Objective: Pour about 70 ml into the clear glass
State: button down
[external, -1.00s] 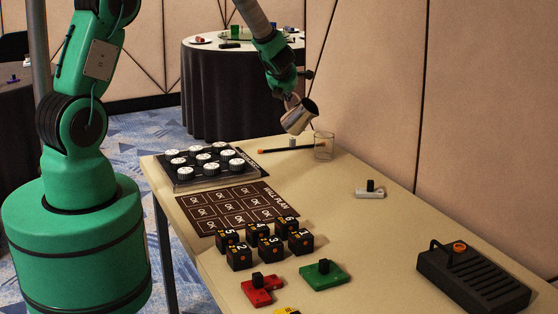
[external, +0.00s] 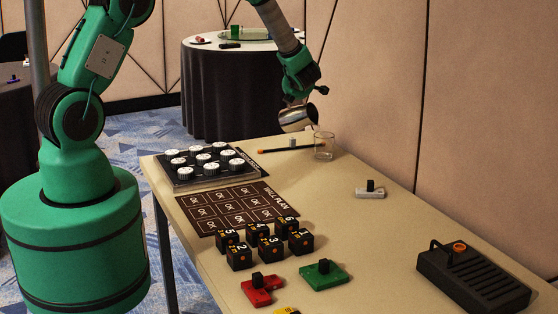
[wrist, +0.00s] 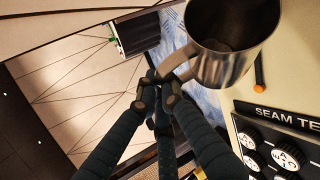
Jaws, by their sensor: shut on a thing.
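A metal pitcher (external: 297,118) is held by my gripper (external: 301,88) above the far part of the table. It is tilted, its mouth leaning right toward the clear glass (external: 324,146), which stands upright on the table below and to the right. In the wrist view the fingers of my gripper (wrist: 160,82) are shut on the handle of the pitcher (wrist: 228,60), and I see into its mouth. No stream shows between pitcher and glass. The glass looks empty or holds clear liquid; I cannot tell. The glass is not visible in the wrist view.
A black-and-orange stick (external: 288,150) and a small grey block (external: 292,142) lie left of the glass. A tray of white knobs (external: 178,180) stands nearer left. A white piece with a black knob (external: 370,189) lies right. The wall is close behind the table's right edge.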

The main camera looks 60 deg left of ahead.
jog(key=shift+w+d+r+m+y, duration=0.3)
jog(key=shift+w+d+r+y, duration=0.15)
jog(key=shift+d, duration=0.25)
dwell(0.7)
jog(key=shift+w+d+r+g+y+p, duration=0.15)
jog(key=shift+w+d+r+y, duration=0.1)
jog(key=shift+d, duration=0.15)
jog(key=shift+w+d+r+g+y+p, duration=0.1)
jog(key=shift+w+d+g+p, duration=0.1)
jog(key=shift+d, duration=0.15)
jog(key=shift+d+r+m, duration=0.1)
jog(key=shift+m, duration=0.2)
jog(key=shift+s+a, duration=0.1)
jog(key=shift+a, duration=0.1)
jog(key=shift+d+r+p, duration=0.15)
jog(key=shift+d+p, duration=0.1)
jog(key=shift+p, duration=0.1)
